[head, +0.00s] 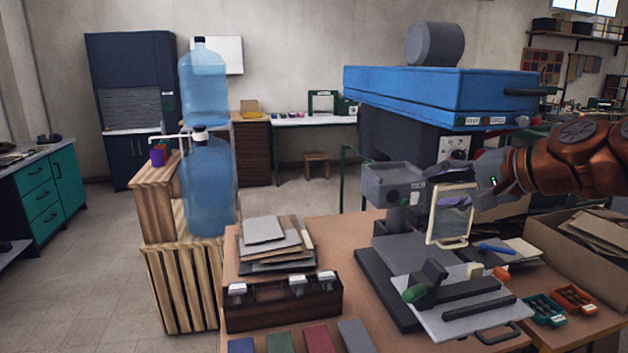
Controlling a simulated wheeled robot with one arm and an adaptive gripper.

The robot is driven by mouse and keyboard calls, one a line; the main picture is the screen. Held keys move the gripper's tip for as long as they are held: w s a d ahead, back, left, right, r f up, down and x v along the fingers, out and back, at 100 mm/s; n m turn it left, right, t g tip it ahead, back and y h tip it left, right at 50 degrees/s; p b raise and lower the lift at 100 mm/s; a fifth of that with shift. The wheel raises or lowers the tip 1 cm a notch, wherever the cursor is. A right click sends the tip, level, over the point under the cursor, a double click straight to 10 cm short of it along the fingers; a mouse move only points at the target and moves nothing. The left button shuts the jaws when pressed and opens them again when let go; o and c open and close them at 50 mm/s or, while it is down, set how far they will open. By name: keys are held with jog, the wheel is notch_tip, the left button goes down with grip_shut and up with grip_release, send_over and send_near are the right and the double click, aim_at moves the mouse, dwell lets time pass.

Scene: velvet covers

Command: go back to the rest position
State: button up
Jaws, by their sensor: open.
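My orange-brown arm comes in from the right edge. My grey gripper (468,203) is at its end, pointing left, just beside and partly behind an upright cream frame (437,240). Its fingers are partly hidden by the frame, and it is open. I cannot tell whether it touches the frame. The frame stands in front of a grey machine head (392,184), above a pale plate (490,322) with a green-knobbed clamp (428,281).
A large blue machine top (430,90) overhangs the bench. A cardboard box (590,240) stands on the right, with red (574,298) and green (545,308) trays in front. A brown case (285,301) and stacked sheets (268,247) sit left. Blue water bottles (208,185) stand beyond.

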jog(key=s+a+f+n+g+h+p, duration=0.25)
jog(key=s+a+f+n+g, duration=0.3)
jog(key=s+a+f, duration=0.6)
jog(key=s+d+f+n+g+h, duration=0.1)
jog(key=s+d+f+g+h, duration=0.1)
jog(key=s+f, duration=0.5)
jog(key=s+d+f+n+g+h+p, duration=0.1)
jog(key=s+d+f+g+h, duration=0.2)
jog(key=s+f, duration=0.4)
jog(key=s+d+g, duration=0.1)
jog(key=s+d, duration=0.1)
jog(key=s, duration=0.5)
jog(key=shift+s+d+f+n+p, duration=0.15)
jog(key=shift+s+f+n+p, duration=0.1)
jog(key=shift+s+n+p, duration=0.1)
